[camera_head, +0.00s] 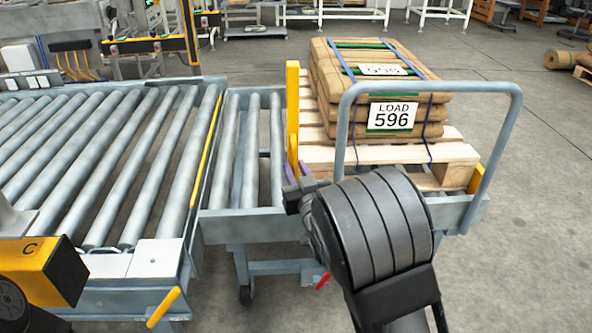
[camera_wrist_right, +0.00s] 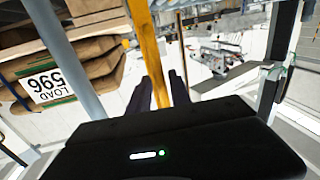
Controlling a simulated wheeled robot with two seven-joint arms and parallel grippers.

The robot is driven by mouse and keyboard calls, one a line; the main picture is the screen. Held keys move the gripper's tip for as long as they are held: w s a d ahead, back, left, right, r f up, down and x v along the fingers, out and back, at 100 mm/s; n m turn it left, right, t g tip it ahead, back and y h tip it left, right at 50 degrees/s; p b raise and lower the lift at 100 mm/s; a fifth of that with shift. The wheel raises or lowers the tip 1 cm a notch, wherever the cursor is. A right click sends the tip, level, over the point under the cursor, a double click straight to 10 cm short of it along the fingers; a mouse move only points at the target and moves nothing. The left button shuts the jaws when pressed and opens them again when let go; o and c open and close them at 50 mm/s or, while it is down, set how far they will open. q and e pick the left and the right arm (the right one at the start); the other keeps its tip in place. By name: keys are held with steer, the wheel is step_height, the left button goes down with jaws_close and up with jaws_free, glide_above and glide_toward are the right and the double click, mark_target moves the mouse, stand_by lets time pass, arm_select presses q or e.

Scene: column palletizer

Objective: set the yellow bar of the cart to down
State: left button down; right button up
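The cart (camera_head: 470,212) stands at the end of the roller conveyor and carries a pallet with a load marked 596. Its yellow bar (camera_head: 292,105) stands upright between the cart's short rollers and the pallet. The bar also shows in the right wrist view (camera_wrist_right: 146,40), running down between my fingers. My right gripper (camera_head: 298,172) is at the lower part of the bar, with one dark finger on each side. In the wrist view the fingers (camera_wrist_right: 162,92) look apart, with narrow gaps beside the bar. Contact cannot be told. My left gripper is not in view.
The wrapped load (camera_head: 395,118) sits on a wooden pallet (camera_head: 375,152) just right of the bar. The cart's grey hoop handle (camera_head: 430,88) rises in front of it. The roller conveyor (camera_head: 130,150) fills the left. Open floor (camera_head: 540,180) lies right of the cart.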

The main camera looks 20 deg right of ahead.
jaws_close()
stand_by(1.1)
